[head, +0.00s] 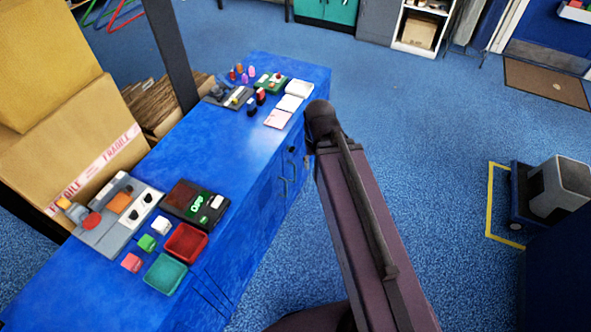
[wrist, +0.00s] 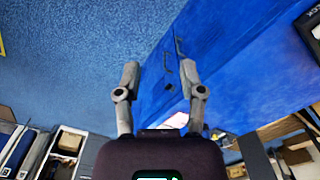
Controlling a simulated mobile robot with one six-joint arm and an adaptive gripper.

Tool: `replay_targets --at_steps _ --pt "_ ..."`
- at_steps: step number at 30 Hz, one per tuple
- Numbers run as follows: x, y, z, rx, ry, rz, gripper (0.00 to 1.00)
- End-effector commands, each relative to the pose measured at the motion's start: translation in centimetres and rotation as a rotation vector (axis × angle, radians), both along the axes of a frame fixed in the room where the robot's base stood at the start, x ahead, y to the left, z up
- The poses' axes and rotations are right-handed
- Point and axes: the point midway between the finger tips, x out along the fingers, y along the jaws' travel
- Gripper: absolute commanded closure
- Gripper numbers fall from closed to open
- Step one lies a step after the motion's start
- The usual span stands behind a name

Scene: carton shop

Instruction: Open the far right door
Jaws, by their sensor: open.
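The blue counter (head: 205,150) has a blue door front along its right side, with dark handles (head: 284,187) on it near my arm. In the wrist view the blue door front (wrist: 152,88) fills the upper middle, with dark handles (wrist: 180,47) standing out from it. The doors look shut; the far end of the front is partly hidden by my arm in the head view. My gripper (wrist: 160,73) is open and empty, its fingers spread, with the door front beyond them. I cannot tell whether a finger touches it. The head view hides most of my gripper behind my arm.
Trays, cards and small devices crowd the counter top, including a red tray (head: 185,243) and a green tray (head: 165,274). A large carton (head: 75,150) stands left. Blue floor (head: 420,110) is clear to the right, up to a grey bin (head: 560,185).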

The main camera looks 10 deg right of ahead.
Motion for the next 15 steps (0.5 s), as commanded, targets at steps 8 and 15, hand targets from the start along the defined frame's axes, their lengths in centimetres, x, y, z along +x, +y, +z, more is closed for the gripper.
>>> replay_targets --at_steps 8,15 --pt "1.2 0.0 -1.5 0.014 -0.004 0.040 0.49" --pt "4.4 0.3 -5.2 0.054 -0.021 0.167 0.49"
